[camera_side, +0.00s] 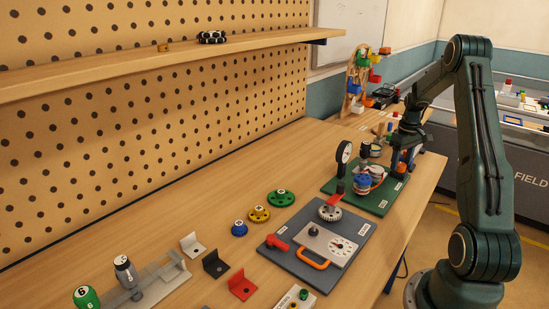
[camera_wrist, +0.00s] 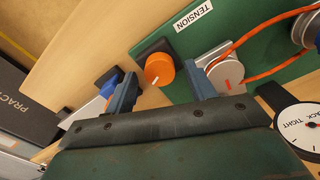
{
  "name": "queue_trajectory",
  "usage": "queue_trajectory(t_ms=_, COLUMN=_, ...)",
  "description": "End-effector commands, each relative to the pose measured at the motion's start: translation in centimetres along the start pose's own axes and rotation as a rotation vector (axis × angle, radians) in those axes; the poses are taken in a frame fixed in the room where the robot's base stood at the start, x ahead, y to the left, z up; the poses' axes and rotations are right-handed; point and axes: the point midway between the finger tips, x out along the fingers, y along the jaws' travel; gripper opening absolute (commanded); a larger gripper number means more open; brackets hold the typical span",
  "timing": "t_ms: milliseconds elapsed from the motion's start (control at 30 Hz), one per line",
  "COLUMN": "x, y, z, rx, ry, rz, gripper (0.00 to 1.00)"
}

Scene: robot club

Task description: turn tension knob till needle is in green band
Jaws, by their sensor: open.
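The orange tension knob (camera_wrist: 158,68) has a white pointer line and sits on a black block beside the TENSION label (camera_wrist: 195,14) in the wrist view. My gripper (camera_wrist: 155,82) is open, one finger on each side of the knob; I cannot tell whether either touches it. In the side view my gripper (camera_side: 405,148) is low over the far right of the green board (camera_side: 372,201). The round white gauge (camera_wrist: 302,128) is partly cut off in the wrist view, with TIGHT lettering and a red needle. In the side view the gauge (camera_side: 343,152) is nearly edge-on; its green band is not readable.
A grey pulley (camera_wrist: 226,74) with an orange cord stands right of the knob. A grey board (camera_side: 330,250) with a dial plate and an orange handle lies nearer. Gears and brackets (camera_side: 240,284) lie on the table.

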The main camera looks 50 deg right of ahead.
Motion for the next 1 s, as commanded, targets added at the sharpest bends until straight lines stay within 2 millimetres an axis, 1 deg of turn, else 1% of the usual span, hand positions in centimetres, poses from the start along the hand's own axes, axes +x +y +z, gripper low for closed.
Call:
queue_trajectory(t_ms=100, x=0.37, y=-0.01, z=0.02, rx=0.0, ry=-0.001, rz=-0.001, gripper=0.55)
queue_trajectory(t_ms=367, x=0.39, y=-0.01, z=0.01, rx=0.0, ry=0.0, rz=0.0, gripper=0.55)
queue_trajectory(t_ms=500, x=0.37, y=0.0, z=0.0, rx=0.0, ry=0.0, rz=0.0, gripper=0.28)
queue_trajectory(t_ms=600, x=0.36, y=0.0, z=0.0, rx=0.0, ry=0.0, rz=0.0, gripper=0.1)
queue_trajectory(t_ms=867, x=0.34, y=0.0, z=-0.01, rx=0.012, ry=0.0, rz=0.0, gripper=0.1)
queue_trajectory(t_ms=1000, x=0.33, y=0.0, z=-0.02, rx=0.046, ry=0.001, rz=0.0, gripper=0.11)
